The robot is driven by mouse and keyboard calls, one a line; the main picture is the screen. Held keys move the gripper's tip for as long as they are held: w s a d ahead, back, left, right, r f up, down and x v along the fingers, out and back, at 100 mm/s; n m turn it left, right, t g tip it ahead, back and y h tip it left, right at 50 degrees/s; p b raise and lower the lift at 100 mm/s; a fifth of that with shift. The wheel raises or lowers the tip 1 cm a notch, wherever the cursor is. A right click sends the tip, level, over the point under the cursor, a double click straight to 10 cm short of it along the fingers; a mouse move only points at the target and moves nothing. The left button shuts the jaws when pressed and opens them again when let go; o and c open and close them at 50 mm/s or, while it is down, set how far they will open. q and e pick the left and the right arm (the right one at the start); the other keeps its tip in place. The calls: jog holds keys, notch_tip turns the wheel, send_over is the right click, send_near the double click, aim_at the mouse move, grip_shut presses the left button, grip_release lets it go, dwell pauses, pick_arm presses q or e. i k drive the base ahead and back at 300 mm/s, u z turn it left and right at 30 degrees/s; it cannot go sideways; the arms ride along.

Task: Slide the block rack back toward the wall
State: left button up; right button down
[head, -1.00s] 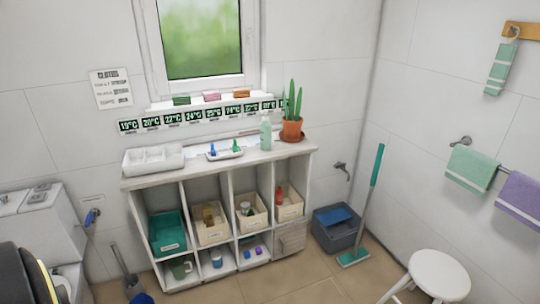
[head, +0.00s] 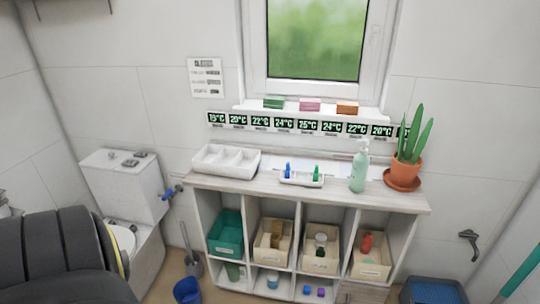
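A white rack with three empty-looking compartments (head: 226,160) stands on the left end of the wooden-topped cart (head: 410,199). It sits close to the tiled wall, but the gap behind it is hard to judge. Three coloured blocks lie on the window sill: a green block (head: 273,103), a pink block (head: 310,105) and a brown block (head: 347,108). A small white tray (head: 302,181) with a blue and a green item stands right of the rack. Neither of my grippers is in view.
A green pump bottle (head: 358,172) and a potted cactus (head: 407,168) stand on the cart's right part. Several bins fill the shelves below. A toilet (head: 124,190) is at left, with a blue bucket (head: 187,291) on the floor. A temperature strip (head: 300,126) runs along the wall.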

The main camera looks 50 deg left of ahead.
aim_at(298, 177)
jog(key=u, duration=1.1)
jog(key=i, duration=1)
jog(key=u, duration=1.15)
